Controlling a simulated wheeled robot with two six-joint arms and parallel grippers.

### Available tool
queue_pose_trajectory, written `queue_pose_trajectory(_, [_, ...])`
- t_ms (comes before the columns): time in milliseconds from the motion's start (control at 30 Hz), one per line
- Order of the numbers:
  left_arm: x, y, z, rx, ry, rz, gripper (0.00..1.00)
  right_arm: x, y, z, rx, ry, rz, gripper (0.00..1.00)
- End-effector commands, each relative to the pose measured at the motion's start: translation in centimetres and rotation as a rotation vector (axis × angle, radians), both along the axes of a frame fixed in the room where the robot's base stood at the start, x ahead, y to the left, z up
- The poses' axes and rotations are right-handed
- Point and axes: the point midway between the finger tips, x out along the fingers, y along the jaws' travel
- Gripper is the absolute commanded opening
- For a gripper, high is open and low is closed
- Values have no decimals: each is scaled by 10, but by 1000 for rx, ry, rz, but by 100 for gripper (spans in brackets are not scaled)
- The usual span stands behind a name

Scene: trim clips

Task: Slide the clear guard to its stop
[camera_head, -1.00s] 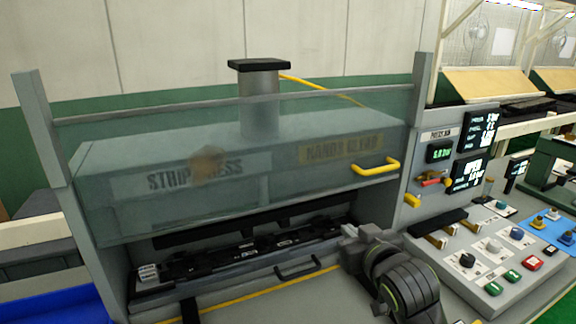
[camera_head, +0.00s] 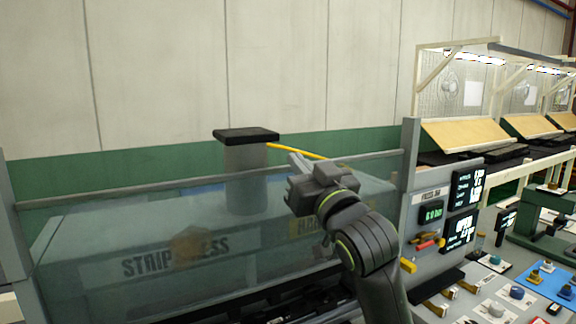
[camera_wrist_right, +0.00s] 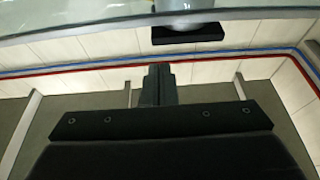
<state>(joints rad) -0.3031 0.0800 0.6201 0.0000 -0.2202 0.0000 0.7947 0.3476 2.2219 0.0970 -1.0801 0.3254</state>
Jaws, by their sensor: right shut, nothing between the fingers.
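The clear guard (camera_head: 90,235) is a see-through sheet with a grey top bar, standing between two grey posts in front of the strip press (camera_head: 215,255). Its top bar sits a little below the post tops. My right gripper (camera_head: 298,168) is shut and empty, raised in front of the guard near its top bar in the head view. In the right wrist view its fingers (camera_wrist_right: 158,85) are together. My right arm covers the right part of the guard, and the guard's yellow handle is hidden. A yellow block (camera_head: 408,265) shows by the right post. My left gripper is out of view.
A black-capped cylinder (camera_head: 245,136) rises behind the guard, with a yellow hose (camera_head: 290,150) running right. A panel with displays (camera_head: 460,210) and switches stands right of the press.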

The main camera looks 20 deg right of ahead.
Motion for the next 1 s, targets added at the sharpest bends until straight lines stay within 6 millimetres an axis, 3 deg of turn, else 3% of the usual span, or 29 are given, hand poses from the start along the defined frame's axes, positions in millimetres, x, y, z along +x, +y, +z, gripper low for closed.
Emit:
queue_pose_trajectory(267, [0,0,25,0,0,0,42,47,7,18,1,4,1,0])
queue_pose_trajectory(300, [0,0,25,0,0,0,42,45,6,7,1,6,1,0])
queue_pose_trajectory(533, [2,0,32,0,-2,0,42,44,6,-17,0,3,0,0])
queue_pose_trajectory(1000, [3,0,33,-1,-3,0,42,43,6,-26,0,0,1,0])
